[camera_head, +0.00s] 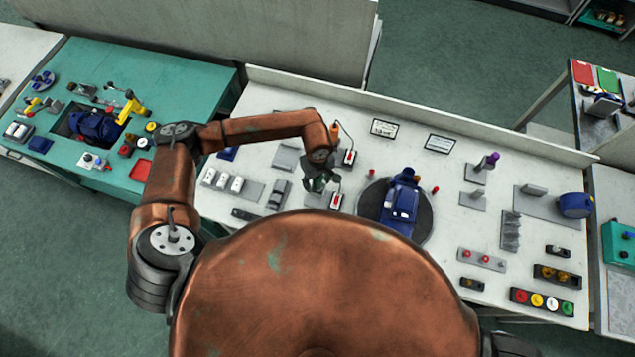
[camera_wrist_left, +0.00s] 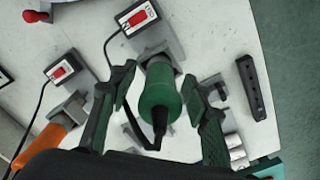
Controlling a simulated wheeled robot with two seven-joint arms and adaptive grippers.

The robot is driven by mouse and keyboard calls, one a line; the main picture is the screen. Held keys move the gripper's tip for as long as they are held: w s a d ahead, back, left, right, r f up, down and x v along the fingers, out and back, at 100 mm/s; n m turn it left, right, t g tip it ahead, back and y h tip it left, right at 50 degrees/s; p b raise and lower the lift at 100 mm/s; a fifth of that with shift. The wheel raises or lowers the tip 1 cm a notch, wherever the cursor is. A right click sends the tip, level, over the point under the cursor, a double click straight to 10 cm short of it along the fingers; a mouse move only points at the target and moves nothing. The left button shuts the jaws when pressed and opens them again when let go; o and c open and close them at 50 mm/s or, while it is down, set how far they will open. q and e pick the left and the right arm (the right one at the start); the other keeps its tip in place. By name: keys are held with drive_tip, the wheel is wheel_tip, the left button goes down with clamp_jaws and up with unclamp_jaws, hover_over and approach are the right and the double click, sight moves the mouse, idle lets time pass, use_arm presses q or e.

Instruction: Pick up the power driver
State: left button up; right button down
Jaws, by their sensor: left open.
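A green corded tool, the power driver by its look (camera_wrist_left: 160,95), stands in a grey holder and points toward the left wrist camera. My left gripper (camera_wrist_left: 158,88) is open, with one finger on each side of the green body. I see gaps between the fingers and the tool, so it is not gripped. In the head view my left gripper (camera_head: 318,184) is over the white bench, and the green tool is mostly hidden by it. A second corded tool, orange (camera_wrist_left: 40,145), sits in its own holder to the left in the wrist view. My right gripper is not in view.
Two switch boxes with red buttons (camera_wrist_left: 137,17) (camera_wrist_left: 61,70) stand close by with cords. A dark bar (camera_wrist_left: 256,86) lies to the right in the wrist view. A blue pump (camera_head: 401,203) sits on a dark round plate on the white bench (camera_head: 450,165).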

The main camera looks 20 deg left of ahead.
use_arm(q)
drive_tip(key=shift+f, duration=0.2)
clamp_jaws()
idle(0.4)
